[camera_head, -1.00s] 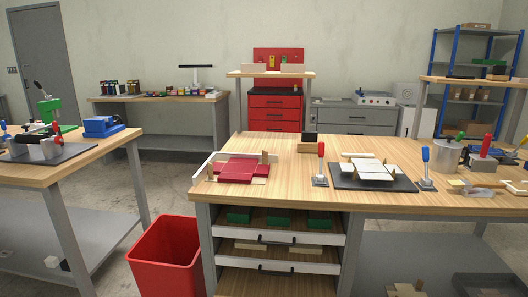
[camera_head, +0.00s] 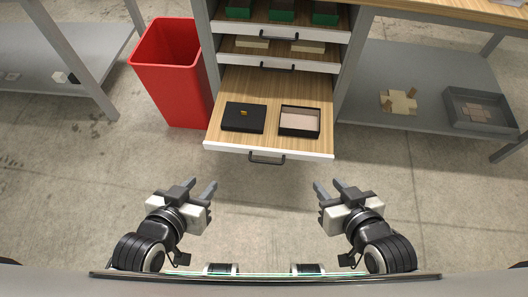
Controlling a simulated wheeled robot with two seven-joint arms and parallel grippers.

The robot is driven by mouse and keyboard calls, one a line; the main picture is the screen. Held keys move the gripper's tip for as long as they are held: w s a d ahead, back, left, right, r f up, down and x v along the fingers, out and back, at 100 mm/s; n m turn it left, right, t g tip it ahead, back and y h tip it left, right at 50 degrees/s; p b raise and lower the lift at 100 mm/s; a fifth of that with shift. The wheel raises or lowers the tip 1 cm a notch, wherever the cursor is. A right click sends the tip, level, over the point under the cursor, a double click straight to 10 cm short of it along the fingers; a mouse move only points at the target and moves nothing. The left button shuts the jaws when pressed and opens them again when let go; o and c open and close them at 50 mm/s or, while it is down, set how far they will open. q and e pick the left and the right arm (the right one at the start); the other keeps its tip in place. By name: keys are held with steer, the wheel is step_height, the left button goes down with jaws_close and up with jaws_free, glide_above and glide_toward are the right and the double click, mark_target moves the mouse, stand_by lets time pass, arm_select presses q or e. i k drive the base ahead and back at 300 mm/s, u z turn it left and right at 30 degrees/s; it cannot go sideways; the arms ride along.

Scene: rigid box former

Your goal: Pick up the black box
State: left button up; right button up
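An open drawer (camera_head: 222,143) with a wooden floor and a white front holds two black pieces. On its left lies a flat black box or lid (camera_head: 243,124) with a small gold mark on top. On its right is an open black box (camera_head: 298,132) with a pale inside. My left gripper (camera_head: 202,187) is open and empty, in front of the drawer to the lower left. My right gripper (camera_head: 327,186) is open and empty, in front of it to the lower right. Neither gripper touches anything.
A red bin (camera_head: 172,85) stands left of the drawer unit. Above the open drawer are tiers with pale blocks (camera_head: 252,42) and green trays (camera_head: 282,12). A lower shelf (camera_head: 395,60) on the right holds a grey tray (camera_head: 478,125) and a tan cross-shaped piece (camera_head: 398,102). The floor before the drawer is clear.

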mark_target(296, 121)
steer(key=z, duration=1.6)
steer(key=i, duration=1.05)
steer(key=u, duration=2.5)
